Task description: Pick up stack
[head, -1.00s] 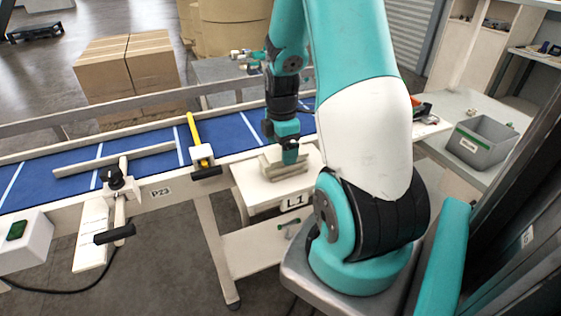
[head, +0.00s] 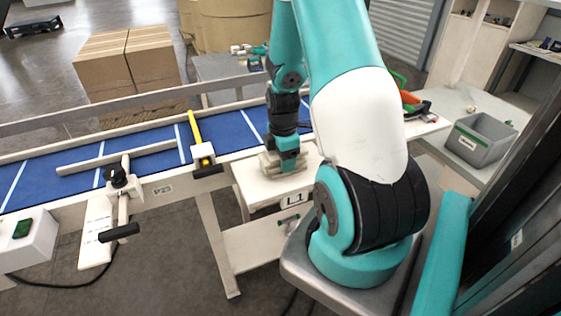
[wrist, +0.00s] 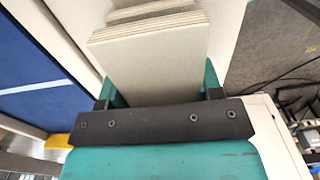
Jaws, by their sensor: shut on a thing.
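The stack (head: 269,164) is a pile of flat grey-beige sheets on the white shelf (head: 258,192) marked L1, beside the blue conveyor. My gripper (head: 288,164) is down at the stack in the head view. In the wrist view the stack (wrist: 155,62) lies between the two teal fingers of my gripper (wrist: 160,88), one at each side. The gripper is shut on it. The sheets' far edges look slightly stepped. Whether the stack touches the shelf is hard to tell.
The blue conveyor (head: 228,133) with a raised rail runs behind the shelf. A yellow-handled stop (head: 197,140) and a clamp post (head: 121,190) stand at its near edge. A grey bin (head: 480,140) sits on the right-hand table. Cardboard boxes (head: 128,62) stand behind.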

